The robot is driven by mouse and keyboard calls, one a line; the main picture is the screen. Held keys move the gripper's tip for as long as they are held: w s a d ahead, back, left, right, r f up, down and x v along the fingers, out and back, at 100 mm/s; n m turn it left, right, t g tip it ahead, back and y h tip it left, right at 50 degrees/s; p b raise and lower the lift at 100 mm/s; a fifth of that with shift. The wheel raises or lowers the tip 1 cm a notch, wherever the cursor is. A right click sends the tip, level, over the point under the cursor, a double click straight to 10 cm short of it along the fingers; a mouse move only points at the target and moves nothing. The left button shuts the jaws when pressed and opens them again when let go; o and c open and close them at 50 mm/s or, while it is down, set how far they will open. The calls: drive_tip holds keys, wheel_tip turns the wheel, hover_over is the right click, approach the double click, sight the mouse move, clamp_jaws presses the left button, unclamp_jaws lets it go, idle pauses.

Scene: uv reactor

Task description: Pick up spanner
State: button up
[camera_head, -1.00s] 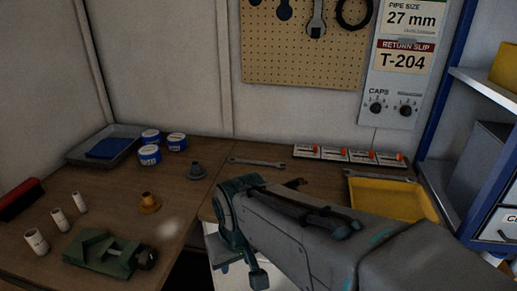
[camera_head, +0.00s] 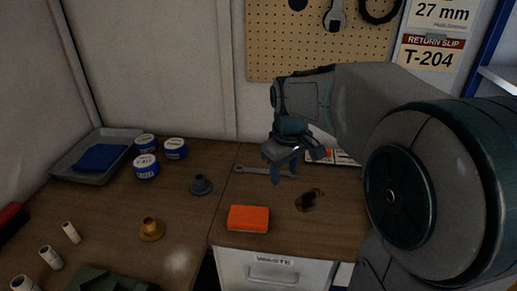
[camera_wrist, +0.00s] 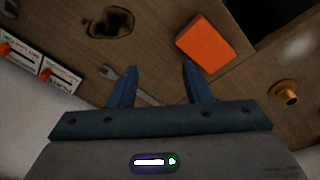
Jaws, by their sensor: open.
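A grey metal spanner (camera_head: 252,169) lies flat on the brown worktop near the back wall. Its left ring end shows clear in the head view; the right part is partly behind my gripper (camera_head: 291,167). In the wrist view one end of the spanner (camera_wrist: 107,72) shows left of my left finger, and its shaft passes behind that finger. My gripper (camera_wrist: 159,68) is open and empty, with bare worktop between its fingertips. It points down above the spanner's right part; I cannot tell the exact height.
An orange block (camera_head: 248,218) and a dark ring-like item (camera_head: 308,200) lie in front. A grey flanged part (camera_head: 201,185), blue-and-white tins (camera_head: 146,166), a grey tray (camera_head: 66,170) and a brass part (camera_head: 151,229) are left. Another spanner (camera_head: 335,17) hangs on the pegboard.

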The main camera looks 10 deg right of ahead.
drive_tip(key=w+r+n+p, duration=0.15)
drive_tip(key=w+n, duration=0.25)
drive_tip(key=w, duration=0.7)
drive_tip(key=n+g+p, duration=0.2)
drive_tip(key=n+p, duration=0.2)
drive_tip(key=n, duration=0.1)
hover_over(266, 171)
drive_tip(key=d, duration=0.1)
wheel_tip(266, 171, down, 12)
drive_tip(key=shift+d+r, duration=0.1)
drive_tip(key=shift+d, duration=0.05)
drive_tip(key=shift+f+p, duration=0.9)
drive_tip(key=shift+f, duration=1.7)
clamp_jaws()
